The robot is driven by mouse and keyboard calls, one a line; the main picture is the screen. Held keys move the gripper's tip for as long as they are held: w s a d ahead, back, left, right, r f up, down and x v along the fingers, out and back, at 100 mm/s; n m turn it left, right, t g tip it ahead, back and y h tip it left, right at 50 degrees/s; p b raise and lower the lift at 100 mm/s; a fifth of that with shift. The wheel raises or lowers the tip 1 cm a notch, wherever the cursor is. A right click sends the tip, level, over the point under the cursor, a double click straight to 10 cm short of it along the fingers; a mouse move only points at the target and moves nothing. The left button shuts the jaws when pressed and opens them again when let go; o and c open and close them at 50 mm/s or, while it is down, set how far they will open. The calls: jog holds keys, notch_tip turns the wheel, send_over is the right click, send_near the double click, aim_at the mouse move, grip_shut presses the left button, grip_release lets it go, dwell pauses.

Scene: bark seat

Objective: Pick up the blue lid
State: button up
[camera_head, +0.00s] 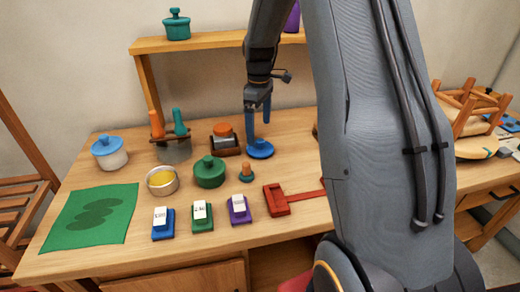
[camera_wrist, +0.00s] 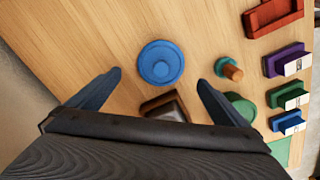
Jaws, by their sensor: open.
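The blue lid (camera_head: 261,150) lies on the wooden table, a flat round disc with a knob on top. In the wrist view the blue lid (camera_wrist: 161,63) shows whole, a little beyond and between the fingertips. My gripper (camera_head: 258,127) is open and points down above the lid in the head view. In the wrist view my gripper (camera_wrist: 160,80) has its two blue-grey fingers spread wide with nothing between their tips. I cannot tell the exact height of the fingertips above the lid. A second blue lid (camera_head: 106,143) sits on a white pot at the left.
A dark brown tray (camera_head: 226,149) with an orange-topped item stands just left of the lid. A small green piece with an orange peg (camera_head: 247,173) is in front. A green pot (camera_head: 209,174) and a red holder (camera_head: 276,201) are nearby. A wooden shelf (camera_head: 206,40) stands behind.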

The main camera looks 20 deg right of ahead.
aim_at(260, 140)
jog(key=f+p, duration=0.1)
jog(key=f, duration=0.2)
jog(key=f+p, duration=0.1)
jog(key=f, duration=0.1)
jog(key=shift+s+f+p, duration=0.25)
jog(key=shift+f+p, duration=0.05)
jog(key=shift+f, duration=0.75)
jog(key=c, duration=1.1)
